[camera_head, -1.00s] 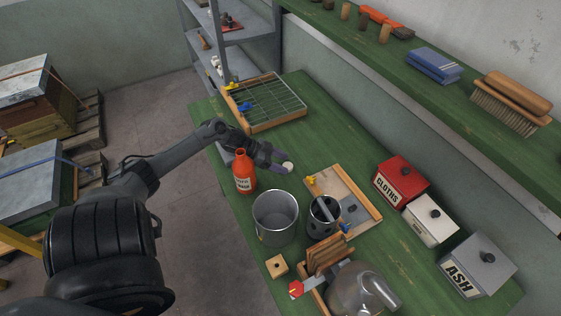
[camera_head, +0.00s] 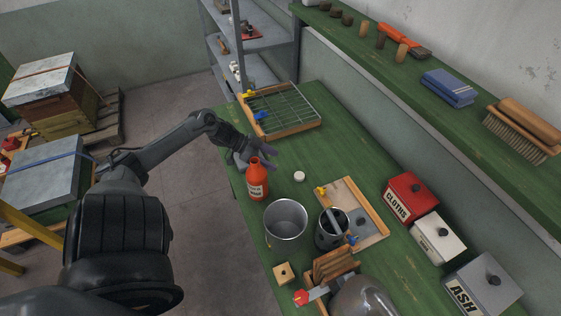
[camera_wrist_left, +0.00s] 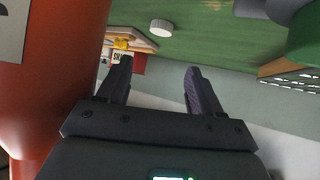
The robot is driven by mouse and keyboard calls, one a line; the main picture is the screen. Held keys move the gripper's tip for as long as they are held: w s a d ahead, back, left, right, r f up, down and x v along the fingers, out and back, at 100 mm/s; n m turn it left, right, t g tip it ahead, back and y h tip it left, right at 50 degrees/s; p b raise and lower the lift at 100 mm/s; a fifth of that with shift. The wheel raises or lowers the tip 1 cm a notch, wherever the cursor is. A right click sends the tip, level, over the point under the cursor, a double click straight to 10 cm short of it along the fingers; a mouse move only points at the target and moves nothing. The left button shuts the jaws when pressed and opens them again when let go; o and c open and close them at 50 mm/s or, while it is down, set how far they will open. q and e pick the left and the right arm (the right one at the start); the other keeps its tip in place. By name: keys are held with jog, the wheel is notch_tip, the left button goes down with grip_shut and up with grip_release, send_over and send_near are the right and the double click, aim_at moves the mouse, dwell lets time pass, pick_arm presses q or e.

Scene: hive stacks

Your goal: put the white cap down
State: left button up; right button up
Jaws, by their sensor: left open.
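The white cap (camera_head: 299,176) lies on the green bench top (camera_head: 330,128), to the right of the orange-red bottle (camera_head: 257,181). It also shows in the left wrist view (camera_wrist_left: 161,27), apart from the fingers. The bottle stands upright with its top uncovered. My left gripper (camera_head: 262,148) is open and empty, just behind the bottle and apart from the cap. In the left wrist view its two fingers (camera_wrist_left: 158,82) are spread, with the bottle (camera_wrist_left: 45,85) close on the left. My right gripper is not in view.
A metal bucket (camera_head: 286,236) and a dark pot (camera_head: 330,243) stand in front of the cap. A wooden board (camera_head: 372,222) lies to their right. A framed wire grid (camera_head: 300,122) lies at the far end. Bench around the cap is clear.

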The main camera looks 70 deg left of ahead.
pick_arm(q)
jog(key=shift+v, duration=1)
